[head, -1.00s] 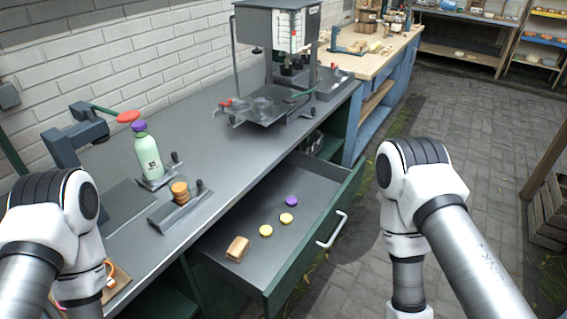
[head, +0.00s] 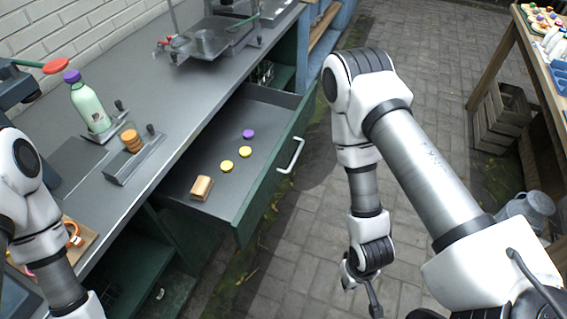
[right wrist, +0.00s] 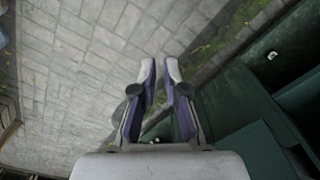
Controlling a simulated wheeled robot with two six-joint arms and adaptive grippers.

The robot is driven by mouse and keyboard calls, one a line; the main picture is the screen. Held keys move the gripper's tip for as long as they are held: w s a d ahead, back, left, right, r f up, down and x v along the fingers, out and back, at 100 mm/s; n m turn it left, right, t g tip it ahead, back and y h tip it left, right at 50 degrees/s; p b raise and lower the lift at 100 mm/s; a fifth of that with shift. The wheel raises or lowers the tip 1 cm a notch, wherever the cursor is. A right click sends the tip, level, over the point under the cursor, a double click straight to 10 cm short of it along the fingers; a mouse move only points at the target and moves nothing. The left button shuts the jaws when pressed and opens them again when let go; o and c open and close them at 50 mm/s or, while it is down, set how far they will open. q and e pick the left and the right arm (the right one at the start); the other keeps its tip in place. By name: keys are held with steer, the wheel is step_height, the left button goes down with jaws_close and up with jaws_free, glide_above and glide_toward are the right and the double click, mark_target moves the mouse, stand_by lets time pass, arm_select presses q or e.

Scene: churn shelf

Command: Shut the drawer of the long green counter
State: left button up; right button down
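The drawer (head: 262,194) of the long green counter (head: 196,108) is pulled out in the head view. Its green front has a pale bar handle (head: 291,156). Inside lie a wooden block (head: 202,188), two yellow discs (head: 226,166) and a purple disc (head: 249,133). My right gripper (head: 362,292) hangs over the paving, to the right of the drawer front and apart from it. Its fingers (right wrist: 160,75) are a little apart with nothing between them in the right wrist view. My left arm is at the lower left; its gripper is out of frame.
A green bottle (head: 90,106) and a holder with orange discs (head: 131,140) stand on the countertop. Paved floor (head: 310,235) is clear in front of the drawer. A wooden table (head: 487,65), a crate (head: 502,118) and a metal can (head: 528,212) are at the right.

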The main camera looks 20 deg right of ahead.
steer(key=m, duration=0.1)
steer(key=m+t+y+b, duration=0.7)
steer(key=t+y+b, duration=0.35)
steer(key=b, duration=0.55)
glide_toward(260, 207)
steer(key=shift+n+g, duration=0.3)
steer(key=shift+g, duration=0.15)
steer(key=b+x, duration=0.1)
steer(key=x, duration=0.4)
steer(key=shift+w+a, duration=0.2)
steer(key=shift+w, duration=0.1)
steer(key=shift+w+a, duration=0.4)
steer(key=shift+w, duration=0.1)
